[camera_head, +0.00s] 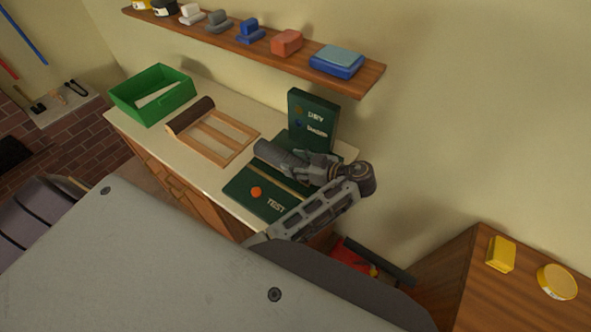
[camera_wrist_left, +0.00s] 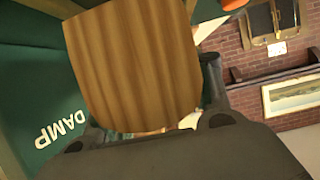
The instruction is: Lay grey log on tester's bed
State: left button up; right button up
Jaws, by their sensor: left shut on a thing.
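My left gripper (camera_head: 312,163) is shut on the grey log (camera_head: 270,152), which sticks out to the left of the fingers. In the left wrist view the wood-grained log (camera_wrist_left: 135,65) looks brown and fills the space between the fingers. The green tester (camera_head: 242,188) has a flat base marked TEST, an orange button (camera_head: 256,191) and an upright panel (camera_head: 318,108). The log is over the back part of the base; I cannot tell whether it touches. The gripper and arm hide much of the bed. My right gripper is not in view.
A wooden rack (camera_head: 226,135) with a dark brown log (camera_head: 190,115) lies left of the tester. A green tray (camera_head: 152,100) stands at the counter's (camera_head: 180,72) far left. A shelf (camera_head: 365,88) with several small items hangs above. A wooden surface (camera_head: 480,300) is at right.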

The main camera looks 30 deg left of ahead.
pick_arm(q)
jog(key=shift+f, duration=1.85)
jog(key=shift+f, duration=0.15)
jog(key=o, duration=1.3)
jog(key=shift+r, duration=0.2)
